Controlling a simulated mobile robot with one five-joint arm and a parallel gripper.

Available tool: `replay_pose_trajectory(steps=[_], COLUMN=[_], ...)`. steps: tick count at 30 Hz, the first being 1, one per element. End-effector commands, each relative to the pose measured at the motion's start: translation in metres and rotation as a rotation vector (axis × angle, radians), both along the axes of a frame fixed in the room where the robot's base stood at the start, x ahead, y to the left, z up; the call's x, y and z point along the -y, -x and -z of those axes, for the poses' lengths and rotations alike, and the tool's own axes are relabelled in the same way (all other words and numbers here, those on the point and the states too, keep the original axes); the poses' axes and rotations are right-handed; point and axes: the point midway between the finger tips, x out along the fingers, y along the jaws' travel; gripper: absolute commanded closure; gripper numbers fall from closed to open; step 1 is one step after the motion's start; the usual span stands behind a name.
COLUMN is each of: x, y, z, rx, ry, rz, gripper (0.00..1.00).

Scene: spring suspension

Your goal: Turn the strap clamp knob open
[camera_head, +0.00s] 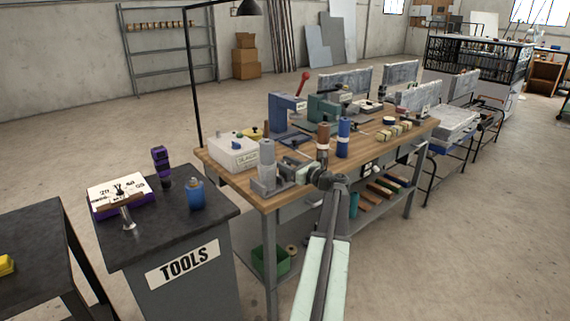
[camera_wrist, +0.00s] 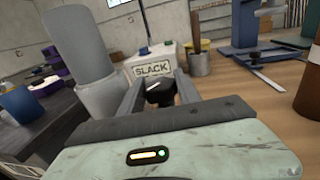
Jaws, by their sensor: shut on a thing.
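The black knob (camera_wrist: 160,92) with a white pointer line shows in the wrist view, between the two fingers of my gripper (camera_wrist: 160,88). My gripper is shut on it. The pointer line is tilted, rising to the right. In the head view my gripper (camera_head: 299,169) reaches over the near left end of the wooden workbench (camera_head: 285,192), and I cannot make out the knob there. A grey cylinder on a wider base (camera_head: 267,170) stands just left of my gripper; it also shows in the wrist view (camera_wrist: 82,50). A white box (camera_wrist: 152,65) behind the knob reads "SLACK".
The white box (camera_head: 233,152) sits at the bench's left end. A brown cylinder (camera_head: 323,140) and a blue cylinder (camera_head: 343,138) stand right of my gripper. A dark tools cabinet (camera_head: 185,265) with a blue container (camera_head: 196,196) is at left.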

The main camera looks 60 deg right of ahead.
Motion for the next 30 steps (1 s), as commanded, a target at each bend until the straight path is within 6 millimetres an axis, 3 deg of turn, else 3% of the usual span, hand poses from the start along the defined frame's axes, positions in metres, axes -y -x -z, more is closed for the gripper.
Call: replay_pose_trajectory(steps=[1,15,30], x=[0.0072,0.0064,0.0025], y=[0.0006,0.0001,0.0004], z=[0.0004,0.0004,0.0002], rx=[-0.001,-0.002,-0.001], ry=[0.001,0.001,0.001], rz=[-0.039,-0.446,-0.645], gripper=[1.00,1.00,1.00])
